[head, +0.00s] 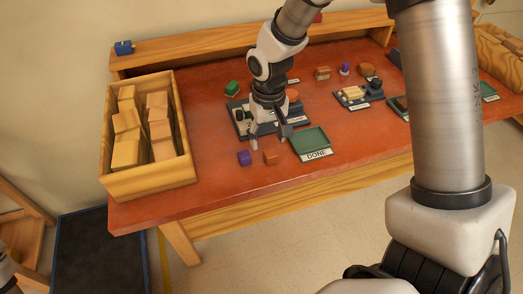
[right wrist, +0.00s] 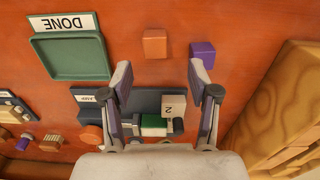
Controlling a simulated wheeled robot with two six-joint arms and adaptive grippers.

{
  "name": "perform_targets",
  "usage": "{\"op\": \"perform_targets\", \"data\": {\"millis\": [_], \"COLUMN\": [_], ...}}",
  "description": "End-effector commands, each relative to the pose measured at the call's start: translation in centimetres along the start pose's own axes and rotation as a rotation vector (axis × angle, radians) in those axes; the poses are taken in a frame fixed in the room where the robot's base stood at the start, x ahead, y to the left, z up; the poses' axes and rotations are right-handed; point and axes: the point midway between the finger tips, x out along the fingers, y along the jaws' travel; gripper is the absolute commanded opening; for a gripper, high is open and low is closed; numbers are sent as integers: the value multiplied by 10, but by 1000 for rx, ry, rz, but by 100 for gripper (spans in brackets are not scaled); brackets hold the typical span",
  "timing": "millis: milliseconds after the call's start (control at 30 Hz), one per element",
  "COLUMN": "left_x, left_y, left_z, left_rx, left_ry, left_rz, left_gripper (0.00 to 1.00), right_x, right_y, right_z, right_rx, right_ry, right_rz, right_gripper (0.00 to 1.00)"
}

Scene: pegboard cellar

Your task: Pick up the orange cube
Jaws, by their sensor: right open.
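The orange cube (head: 270,157) sits on the red-brown tabletop near the front edge, between a purple cube (head: 244,158) and a green tray marked DONE (head: 323,149). My right gripper (head: 269,140) is open and empty above the table, pointing down, just behind the orange cube in the head view. In the right wrist view the orange cube (right wrist: 155,43) lies beyond the spread fingertips (right wrist: 160,73), roughly centred between them and apart from both. The purple cube (right wrist: 203,52) is just past the right-hand fingertip.
A dark tray (right wrist: 150,101) with several small items lies under my right gripper. A wooden crate of blocks (head: 150,187) stands at the table's left end. A green cube (head: 232,88) is behind the dark tray. The tabletop in front of both small cubes is clear.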

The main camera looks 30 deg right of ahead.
Motion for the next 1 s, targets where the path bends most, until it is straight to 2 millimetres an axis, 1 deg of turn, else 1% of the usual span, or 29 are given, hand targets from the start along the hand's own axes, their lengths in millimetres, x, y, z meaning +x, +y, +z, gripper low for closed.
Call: {"op": "perform_targets", "data": {"millis": [167,300,400,567,600,667,700,733,1000], "left_x": [-4,-5,-5,-5,-5,-5,-5,-5,-4], "left_y": [0,0,0,0,0,0,0,0,0], "left_z": [0,0,0,0,0,0,0,0,0], "left_rx": [0,-1,-1,-1,-1,-1,-1,-1,-1], "left_ry": [-1,-1,0,0,0,0,0,-1,0], "left_rz": [0,0,0,0,0,0,0,0,0], "left_gripper": [53,53,53,53,53,53,53,53,53], "right_x": [25,51,60,60,60,60,60,60,60], "right_y": [4,6,6,6,6,6,6,6,6], "right_z": [0,-1,-2,-2,-2,-2,-2,-2,-2], "right_rx": [-1,-2,-2,-2,-2,-2,-2,-2,-2], "right_ry": [-5,-5,-2,-1,-1,-1,-2,-2,-1], "right_rz": [0,0,0,-1,-1,-1,-1,-1,-1], "right_gripper": [60,60,60,60,57,36,22,14,13]}}
